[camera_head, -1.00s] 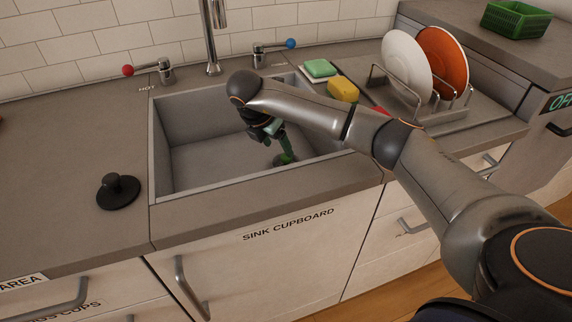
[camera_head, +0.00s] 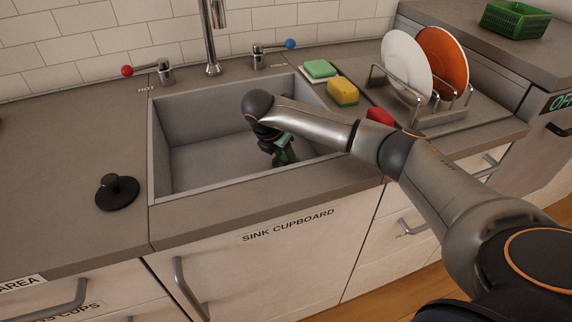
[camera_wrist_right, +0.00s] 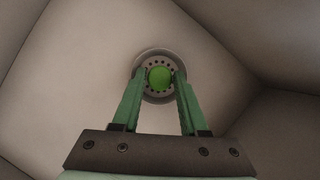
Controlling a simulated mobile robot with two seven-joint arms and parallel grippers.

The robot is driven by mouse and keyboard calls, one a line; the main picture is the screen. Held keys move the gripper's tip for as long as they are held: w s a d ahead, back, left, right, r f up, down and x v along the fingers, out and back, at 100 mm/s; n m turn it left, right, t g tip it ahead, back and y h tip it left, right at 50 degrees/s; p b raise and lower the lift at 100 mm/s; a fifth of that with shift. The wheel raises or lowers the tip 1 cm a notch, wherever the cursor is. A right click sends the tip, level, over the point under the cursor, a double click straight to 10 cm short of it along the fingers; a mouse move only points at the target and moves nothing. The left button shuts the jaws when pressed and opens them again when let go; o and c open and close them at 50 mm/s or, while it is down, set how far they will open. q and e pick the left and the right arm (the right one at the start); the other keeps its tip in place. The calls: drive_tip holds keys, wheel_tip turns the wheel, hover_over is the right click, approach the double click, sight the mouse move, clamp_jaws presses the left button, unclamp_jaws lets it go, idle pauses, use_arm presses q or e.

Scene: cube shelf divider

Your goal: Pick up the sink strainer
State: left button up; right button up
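The sink strainer (camera_wrist_right: 145,57) is a grey round disc with small holes and a green knob (camera_wrist_right: 160,78). In the right wrist view it lies on the sink floor. My right gripper (camera_wrist_right: 161,76) points down at it, with one green finger on each side of the knob. The fingers look apart; whether they touch the knob is unclear. In the head view my right gripper (camera_head: 286,160) is low in the sink and hides the strainer. My left gripper is not in view.
The sink (camera_head: 190,160) has walls close around my right gripper. A black plug (camera_head: 117,192) sits on the left counter. A green sponge (camera_head: 319,68), yellow sponge (camera_head: 342,91), red item (camera_head: 380,117) and dish rack (camera_head: 425,115) with plates stand to the right. The tap (camera_head: 211,45) rises behind.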

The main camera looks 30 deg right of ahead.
clamp_jaws()
drive_tip(key=shift+r, duration=0.1)
